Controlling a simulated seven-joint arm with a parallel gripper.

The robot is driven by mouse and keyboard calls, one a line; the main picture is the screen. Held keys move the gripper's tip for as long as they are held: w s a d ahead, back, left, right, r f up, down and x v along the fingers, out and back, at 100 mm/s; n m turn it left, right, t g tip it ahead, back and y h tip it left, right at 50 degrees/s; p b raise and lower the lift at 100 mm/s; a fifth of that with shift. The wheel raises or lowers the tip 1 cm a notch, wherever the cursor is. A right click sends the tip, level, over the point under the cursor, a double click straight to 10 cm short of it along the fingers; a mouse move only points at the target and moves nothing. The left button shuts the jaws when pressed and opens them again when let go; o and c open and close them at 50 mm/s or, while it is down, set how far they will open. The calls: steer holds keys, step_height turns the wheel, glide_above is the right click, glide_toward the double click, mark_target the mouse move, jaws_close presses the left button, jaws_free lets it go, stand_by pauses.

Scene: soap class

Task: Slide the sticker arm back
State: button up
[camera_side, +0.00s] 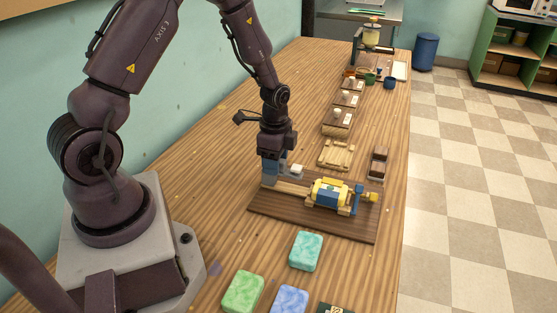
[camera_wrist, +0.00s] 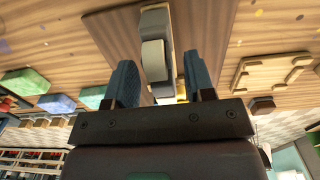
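The sticker device stands on a dark brown board (camera_side: 312,223). It has a yellow-and-blue roller part (camera_side: 328,192) and a pale wooden rail (camera_side: 289,187) toward the left. A small whitish block (camera_side: 296,169), perhaps the sticker arm's end, is just right of my gripper (camera_side: 270,172). My gripper is low over the board's left end. In the wrist view its two blue fingers (camera_wrist: 161,78) are apart, with a beige-grey block (camera_wrist: 153,58) between them and gaps on both sides. Which part of the sticker arm this block is, I cannot tell.
Soap bars in teal (camera_side: 306,251), green (camera_side: 243,292) and blue (camera_side: 289,300) lie in front of the board. A wooden tray (camera_side: 336,155) and a dark block holder (camera_side: 378,162) stand behind it. More small stands (camera_side: 337,118) line the table farther back.

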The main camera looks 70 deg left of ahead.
steer(key=shift+d+r, duration=0.1)
steer(key=shift+w+r, duration=0.1)
steer(key=shift+r, duration=0.2)
step_height(320, 180, up, 12)
stand_by(0.3)
steer(key=shift+r, duration=0.1)
